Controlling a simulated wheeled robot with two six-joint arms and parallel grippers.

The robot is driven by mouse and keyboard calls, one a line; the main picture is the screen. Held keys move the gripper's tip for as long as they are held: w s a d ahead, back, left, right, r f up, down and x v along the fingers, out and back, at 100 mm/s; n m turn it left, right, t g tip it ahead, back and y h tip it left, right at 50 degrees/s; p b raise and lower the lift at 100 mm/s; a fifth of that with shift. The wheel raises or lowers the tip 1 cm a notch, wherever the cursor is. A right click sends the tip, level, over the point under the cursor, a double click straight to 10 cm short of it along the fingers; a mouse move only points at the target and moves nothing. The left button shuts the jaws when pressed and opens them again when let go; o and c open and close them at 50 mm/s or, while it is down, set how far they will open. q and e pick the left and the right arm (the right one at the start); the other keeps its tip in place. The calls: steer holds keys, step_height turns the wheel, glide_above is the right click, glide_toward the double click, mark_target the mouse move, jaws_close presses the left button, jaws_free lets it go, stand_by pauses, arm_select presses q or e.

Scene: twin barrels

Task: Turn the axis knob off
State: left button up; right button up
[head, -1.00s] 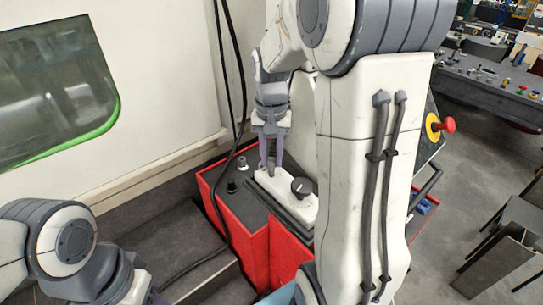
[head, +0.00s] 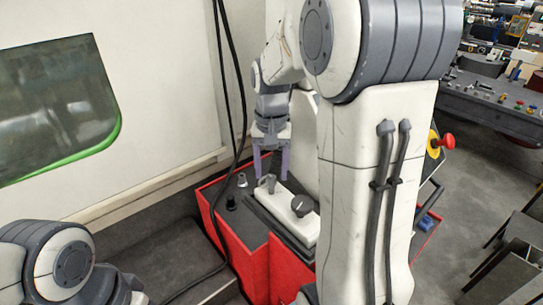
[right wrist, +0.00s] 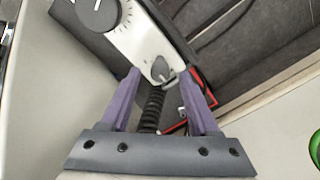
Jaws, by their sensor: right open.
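The white control panel (head: 283,206) on top of the red cabinet carries two knobs. The small grey pointer knob (head: 267,183) is at its far end, and it also shows in the right wrist view (right wrist: 160,70). A larger dark dial (head: 302,205) is at the near end, with tick marks around it in the right wrist view (right wrist: 97,14). No label is readable to tell which is the axis knob. My right gripper (head: 271,175) points down at the small knob, open, with one finger on each side and clear space between. My left gripper is out of view.
Two small fittings, a black one (head: 231,202) and a grey one (head: 242,180), stand on the red cabinet (head: 243,248) left of the panel. Black cables (head: 220,100) hang beside the pale machine wall. A red emergency button (head: 446,142) is to the right.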

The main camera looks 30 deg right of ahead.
mark_target(272, 177)
step_height(272, 177, up, 9)
steer(key=b, duration=0.2)
steer(key=shift+r, duration=0.1)
stand_by(0.4)
